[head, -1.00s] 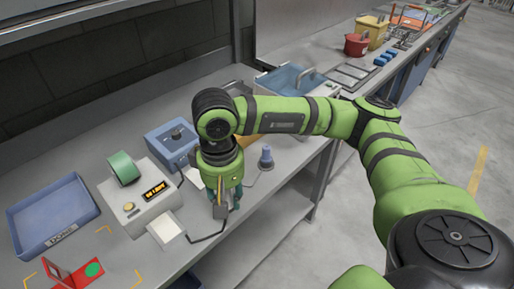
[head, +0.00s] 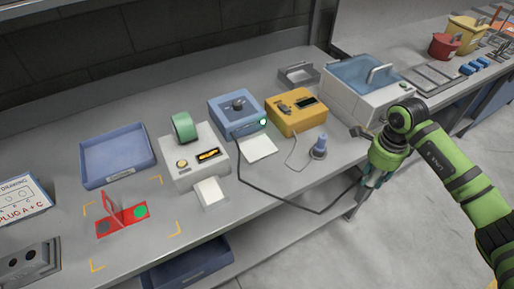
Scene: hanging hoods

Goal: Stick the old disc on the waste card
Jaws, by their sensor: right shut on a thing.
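My right gripper (head: 370,183) points down at the bench's front edge, right of the blue peg. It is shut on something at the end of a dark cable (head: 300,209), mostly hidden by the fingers. The cable runs back to a blue box (head: 235,117) with a black knob and a lit green lamp. A red folding holder (head: 126,217) at the left bears a green disc (head: 140,211) and a dark round spot (head: 106,226). A white card (head: 258,148) lies before the blue box. I cannot tell which disc is old or which card is for waste. My left gripper is out of view.
A white printer-like machine (head: 190,166) with a green roll and a paper tongue stands mid-bench. Nearby are a blue tray (head: 118,157), a yellow box (head: 297,112), a blue peg (head: 318,147) and a blue-lidded basin (head: 368,88). Yellow corner marks surround the red holder.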

